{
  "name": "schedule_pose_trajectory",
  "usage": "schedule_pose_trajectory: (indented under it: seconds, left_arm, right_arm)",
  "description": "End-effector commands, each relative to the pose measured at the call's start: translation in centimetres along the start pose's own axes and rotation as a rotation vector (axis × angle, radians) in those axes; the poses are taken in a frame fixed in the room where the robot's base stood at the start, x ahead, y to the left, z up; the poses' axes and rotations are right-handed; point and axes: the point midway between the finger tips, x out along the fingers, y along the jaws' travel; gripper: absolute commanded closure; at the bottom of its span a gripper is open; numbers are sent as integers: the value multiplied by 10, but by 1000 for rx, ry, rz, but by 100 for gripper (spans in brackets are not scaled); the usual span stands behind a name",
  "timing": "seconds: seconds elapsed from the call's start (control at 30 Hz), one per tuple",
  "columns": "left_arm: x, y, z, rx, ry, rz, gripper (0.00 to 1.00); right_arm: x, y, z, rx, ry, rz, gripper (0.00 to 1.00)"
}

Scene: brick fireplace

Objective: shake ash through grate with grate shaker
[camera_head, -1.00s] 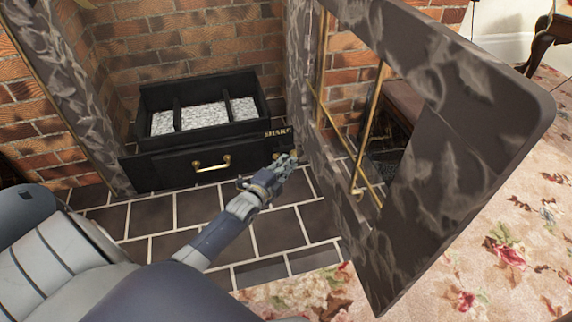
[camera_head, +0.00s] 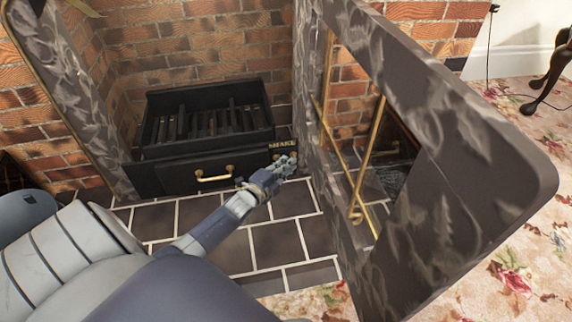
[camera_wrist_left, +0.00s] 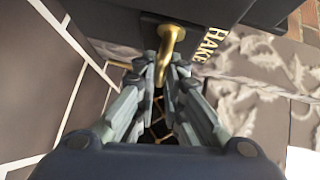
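The black grate (camera_head: 208,122) sits in the fireplace at centre left of the head view. Its dark bars show bare, with no pale ash on top. A gold SHAKE label (camera_head: 282,146) is at its right front corner. My left gripper (camera_head: 286,163) is at that corner, just below the label. In the head view my fingers mostly hide the shaker. My right gripper is not in view.
A black drawer front with a brass handle (camera_head: 214,178) is below the grate. A large marbled panel with a window opening (camera_head: 452,165) stands close to the right of my gripper. Dark hearth tiles (camera_head: 278,242) lie in front, with floral carpet (camera_head: 515,262) at right.

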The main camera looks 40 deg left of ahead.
Motion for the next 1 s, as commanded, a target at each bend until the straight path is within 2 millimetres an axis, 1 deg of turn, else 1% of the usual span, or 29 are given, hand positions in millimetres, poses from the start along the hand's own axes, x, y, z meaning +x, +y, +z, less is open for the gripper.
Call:
schedule_pose_trajectory:
  seconds: [0.03, 0.07, 0.1, 0.43, 0.57, 0.67, 0.77, 1.0]
  left_arm:
    - [2, -3, 5, 0, -8, -2, 79]
    - [2, -3, 5, 0, -8, -2, 72]
    - [2, -3, 5, 1, -9, -2, 71]
    - [1, -3, 3, 0, -6, -2, 71]
    - [-5, -1, 3, 0, -5, 0, 71]
    - [-16, 0, 2, -1, -5, 1, 71]
    - [-33, -1, 3, 0, -5, 1, 71]
    - [-79, 0, 2, -1, -5, 1, 71]
  right_arm:
    - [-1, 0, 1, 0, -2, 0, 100]
    - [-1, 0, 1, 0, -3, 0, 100]
    - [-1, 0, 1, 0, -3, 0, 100]
    - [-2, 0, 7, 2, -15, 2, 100]
    - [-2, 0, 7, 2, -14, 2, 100]
    - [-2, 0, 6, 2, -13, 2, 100]
    - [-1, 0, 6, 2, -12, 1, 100]
    - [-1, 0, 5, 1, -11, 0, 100]
